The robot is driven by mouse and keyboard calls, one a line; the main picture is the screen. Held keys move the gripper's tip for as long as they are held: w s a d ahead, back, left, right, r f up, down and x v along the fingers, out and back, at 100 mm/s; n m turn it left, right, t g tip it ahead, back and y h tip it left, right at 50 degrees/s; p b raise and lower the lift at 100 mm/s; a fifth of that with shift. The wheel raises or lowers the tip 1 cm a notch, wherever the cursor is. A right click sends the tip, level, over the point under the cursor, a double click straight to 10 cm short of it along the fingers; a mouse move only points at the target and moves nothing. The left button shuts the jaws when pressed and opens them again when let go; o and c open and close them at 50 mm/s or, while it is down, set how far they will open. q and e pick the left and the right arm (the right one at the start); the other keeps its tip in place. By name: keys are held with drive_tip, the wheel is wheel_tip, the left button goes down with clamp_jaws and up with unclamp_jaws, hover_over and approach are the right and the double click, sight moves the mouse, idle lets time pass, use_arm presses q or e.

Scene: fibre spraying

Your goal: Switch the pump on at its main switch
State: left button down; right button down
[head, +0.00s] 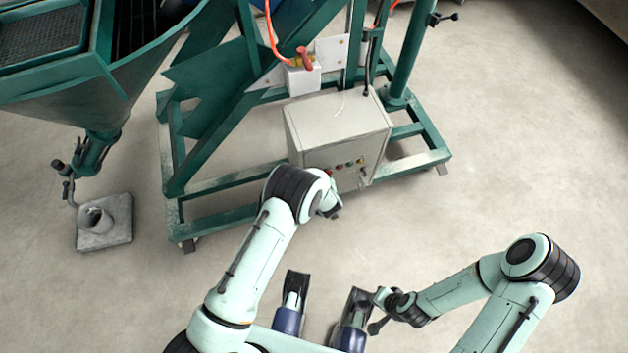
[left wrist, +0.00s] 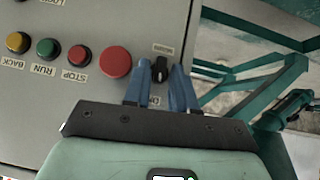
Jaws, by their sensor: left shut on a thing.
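The pump's grey control box (head: 335,125) sits low on the green frame, with its button panel towards me. In the left wrist view its main switch (left wrist: 159,68), a black rotary knob, is on the panel (left wrist: 110,20) beside a large red button (left wrist: 115,63). The blue fingers of my left gripper (left wrist: 160,76) are shut on the knob, one on each side. The label near the knob is partly covered by a finger. In the head view my left wrist hides part of the panel. My right gripper (head: 379,313) is away from the box; its jaws are too small to judge.
Red (left wrist: 79,54), green (left wrist: 47,48) and yellow (left wrist: 17,42) buttons line up beside the large red one. The green frame (head: 215,215) surrounds the box. A hopper (head: 95,85) stands at the left. The floor (head: 530,150) to the right is clear.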

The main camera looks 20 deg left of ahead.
use_arm(q)
drive_tip(key=shift+w+d+y, duration=0.1)
drive_tip(key=shift+y, duration=0.3)
use_arm(e)
drive_tip(key=shift+s+r, duration=0.1)
drive_tip(key=shift+s, duration=0.05)
use_arm(q)
drive_tip(key=c, duration=1.2)
unclamp_jaws()
drive_tip(key=shift+o, duration=0.2)
